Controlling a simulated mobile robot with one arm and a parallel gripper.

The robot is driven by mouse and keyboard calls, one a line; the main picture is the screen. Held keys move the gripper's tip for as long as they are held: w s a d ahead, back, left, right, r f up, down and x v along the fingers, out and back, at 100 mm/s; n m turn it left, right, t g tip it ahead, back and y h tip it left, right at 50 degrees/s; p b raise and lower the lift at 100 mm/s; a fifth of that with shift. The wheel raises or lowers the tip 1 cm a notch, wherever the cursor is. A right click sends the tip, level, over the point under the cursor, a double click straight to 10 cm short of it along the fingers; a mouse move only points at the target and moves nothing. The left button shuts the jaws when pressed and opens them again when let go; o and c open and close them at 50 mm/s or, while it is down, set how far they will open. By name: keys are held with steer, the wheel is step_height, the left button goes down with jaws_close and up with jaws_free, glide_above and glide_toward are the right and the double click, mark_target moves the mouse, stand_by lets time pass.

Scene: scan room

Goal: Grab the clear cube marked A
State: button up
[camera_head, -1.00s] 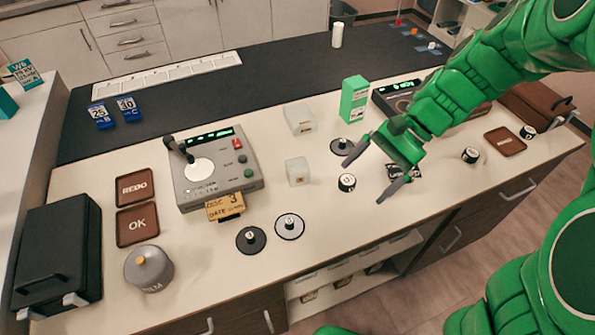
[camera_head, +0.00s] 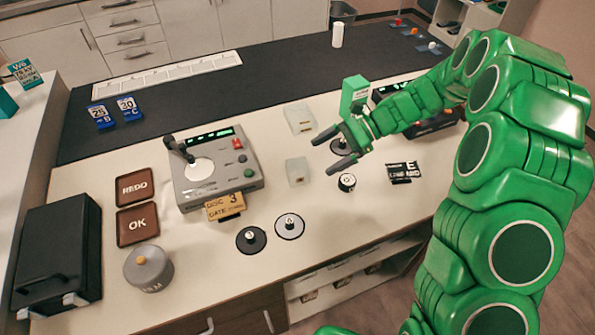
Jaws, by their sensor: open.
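Two clear, whitish cubes stand on the pale worktop. The larger clear cube (camera_head: 300,120) is farther back, and the smaller clear cube (camera_head: 297,172) is nearer the front. I cannot read a letter A on either one. My gripper (camera_head: 322,155) is open and empty, with its dark fingers pointing left. The fingertips are just right of the two cubes in the picture, between them in depth. I cannot tell how high they are above the worktop.
A grey control box (camera_head: 216,170) with a lever stands left of the cubes. A green box (camera_head: 353,95) is behind my gripper. A black-and-white cylinder (camera_head: 347,182) and disc weights (camera_head: 289,226) are in front.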

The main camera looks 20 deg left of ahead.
steer(key=m+y, duration=0.1)
steer(key=m, duration=0.1)
glide_toward(287, 173)
steer(key=shift+s+x, duration=0.25)
steer(key=shift+x, duration=3.05)
steer(key=shift+r, duration=0.15)
steer(key=shift+c, duration=0.4)
steer(key=c, duration=1.2)
steer(key=shift+o, duration=0.2)
steer(key=shift+r, duration=0.1)
